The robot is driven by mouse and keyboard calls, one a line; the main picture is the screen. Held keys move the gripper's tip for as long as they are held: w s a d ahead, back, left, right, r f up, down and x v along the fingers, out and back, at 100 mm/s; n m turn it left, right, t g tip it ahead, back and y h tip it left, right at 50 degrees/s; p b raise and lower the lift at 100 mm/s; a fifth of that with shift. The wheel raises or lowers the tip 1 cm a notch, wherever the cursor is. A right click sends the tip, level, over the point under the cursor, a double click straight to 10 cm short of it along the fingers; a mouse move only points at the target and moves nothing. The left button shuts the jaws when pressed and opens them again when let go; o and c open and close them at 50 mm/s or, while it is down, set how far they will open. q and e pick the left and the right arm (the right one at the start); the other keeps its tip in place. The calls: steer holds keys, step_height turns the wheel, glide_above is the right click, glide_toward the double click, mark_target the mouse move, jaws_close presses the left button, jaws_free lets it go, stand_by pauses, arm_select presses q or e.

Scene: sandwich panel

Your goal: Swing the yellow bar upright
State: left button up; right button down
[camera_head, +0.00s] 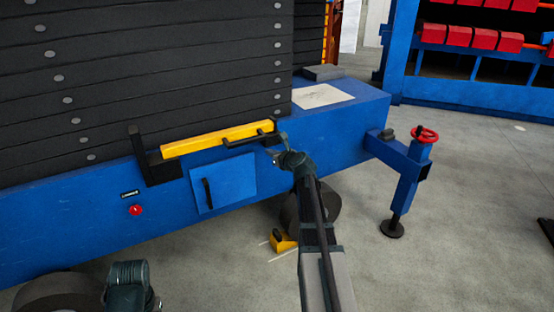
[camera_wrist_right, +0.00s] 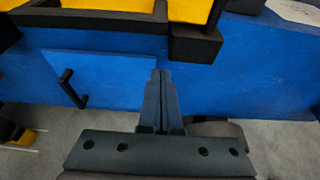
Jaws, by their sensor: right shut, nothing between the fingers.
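The yellow bar (camera_head: 215,139) lies nearly level along the side of the blue trailer, in front of the black stack. Its left end is beside an upright black bracket (camera_head: 150,160), and a black fitting is at its right end. My right gripper (camera_head: 276,157) is just below and right of the bar's right end, apart from it. In the right wrist view its shut, empty fingers (camera_wrist_right: 160,73) point at the blue side below the yellow bar (camera_wrist_right: 190,10) and its black fitting (camera_wrist_right: 195,44).
A blue panel with a black handle (camera_head: 207,192) and a red button (camera_head: 135,210) are on the trailer side below the bar. A blue support leg with a red handwheel (camera_head: 424,135) stands to the right. A yellow wheel chock (camera_head: 283,241) is on the floor.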

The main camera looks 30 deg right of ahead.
steer(key=shift+w+r+p, duration=0.35)
steer(key=shift+r+p, duration=0.55)
steer(key=shift+p, duration=0.1)
steer(key=shift+w+r+p, duration=0.35)
steer(key=shift+r+p, duration=0.55)
steer(key=shift+p, duration=0.1)
